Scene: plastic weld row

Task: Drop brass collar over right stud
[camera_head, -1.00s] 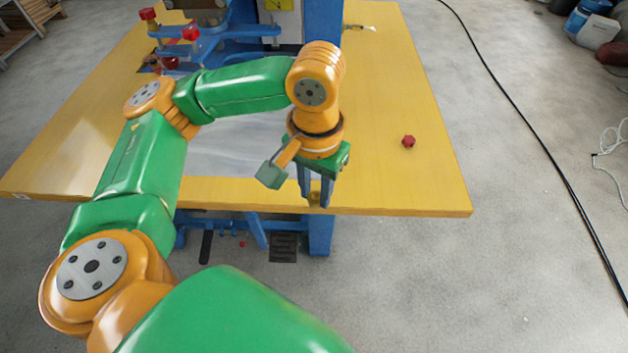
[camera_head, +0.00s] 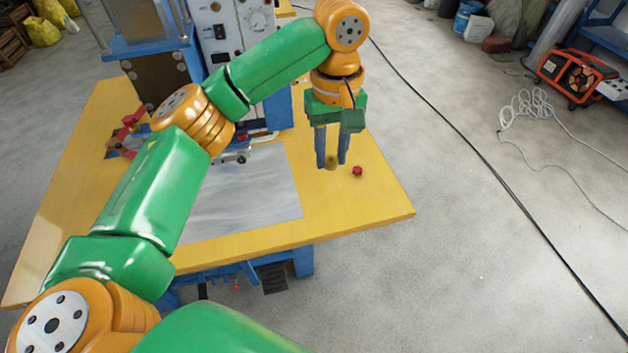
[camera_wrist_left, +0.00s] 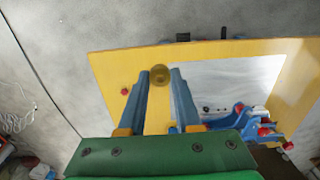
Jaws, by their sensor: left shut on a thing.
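My left gripper (camera_head: 331,160) is shut on the small brass collar (camera_head: 332,164), which sits between its two blue fingertips. The fingers point down over the right part of the yellow table (camera_head: 375,205). In the left wrist view the collar (camera_wrist_left: 160,75) shows as a round brass piece with a darker centre between the fingertips (camera_wrist_left: 160,73). I cannot make out the right stud in either view. My right gripper is not in view.
A small red knob (camera_head: 357,170) is on the table just right of the collar. A pale grey sheet (camera_head: 250,205) covers the table's middle. The blue press with its grey control panel (camera_head: 232,40) stands behind. Red-tipped blue parts (camera_wrist_left: 262,128) show in the left wrist view.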

